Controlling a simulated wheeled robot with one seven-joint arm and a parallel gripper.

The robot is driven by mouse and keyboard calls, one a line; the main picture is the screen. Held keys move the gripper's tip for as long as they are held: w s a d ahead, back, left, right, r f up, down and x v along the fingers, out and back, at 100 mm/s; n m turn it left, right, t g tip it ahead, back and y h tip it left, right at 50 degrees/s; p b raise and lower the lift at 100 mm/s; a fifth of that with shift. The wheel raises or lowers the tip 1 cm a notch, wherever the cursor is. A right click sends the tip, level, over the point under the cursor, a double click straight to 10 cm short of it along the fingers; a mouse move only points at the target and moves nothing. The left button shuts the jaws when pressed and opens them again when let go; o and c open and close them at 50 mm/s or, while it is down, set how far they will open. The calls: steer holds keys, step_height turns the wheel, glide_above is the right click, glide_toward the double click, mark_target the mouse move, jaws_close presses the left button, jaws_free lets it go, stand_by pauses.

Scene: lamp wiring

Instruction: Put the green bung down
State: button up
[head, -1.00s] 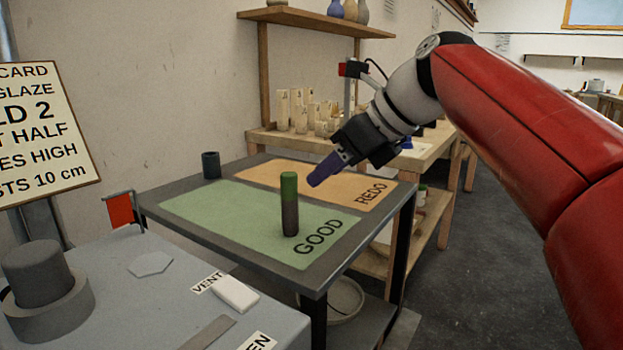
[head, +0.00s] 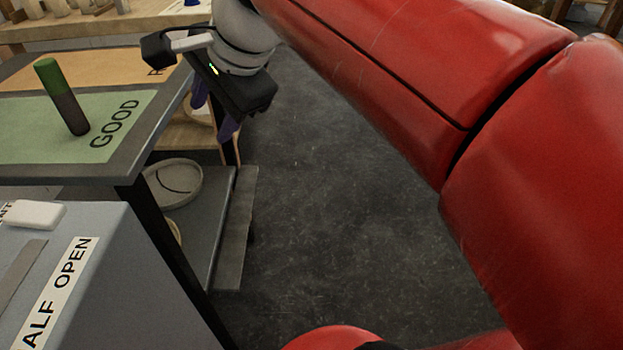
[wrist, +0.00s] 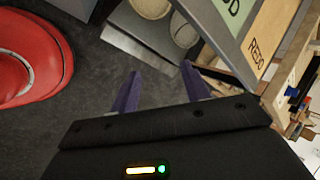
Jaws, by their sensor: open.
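The green bung (head: 62,97), a cylinder with a green top and a dark lower half, stands upright on the green GOOD mat (head: 25,130) in the head view. Nothing touches it but the mat. My gripper (head: 213,115) is off the right edge of the table, to the right of the bung and apart from it. In the wrist view its two purple fingers (wrist: 160,75) are spread with nothing between them. The bung is not in the wrist view.
The orange REDO mat (head: 100,70) lies behind the GOOD mat and also shows in the wrist view (wrist: 272,38). A round dish (head: 174,182) sits on the lower shelf (head: 200,225). A grey-topped unit (head: 110,265) stands at the front left. The floor (head: 330,220) to the right is clear.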

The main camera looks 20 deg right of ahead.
steer(key=s+d+f+n+h, duration=0.2)
steer(key=s+d+f+n, duration=0.3)
steer(key=f, duration=0.3)
steer(key=s+d+f+n+h, duration=0.2)
steer(key=s+d+f+n, duration=0.3)
steer(key=f, duration=0.4)
steer(key=s+n, duration=0.1)
steer(key=n, duration=0.1)
steer(key=shift+s+n, duration=0.2)
steer(key=shift+n, duration=0.1)
steer(key=shift+d, duration=0.1)
steer(key=shift+r, duration=0.15)
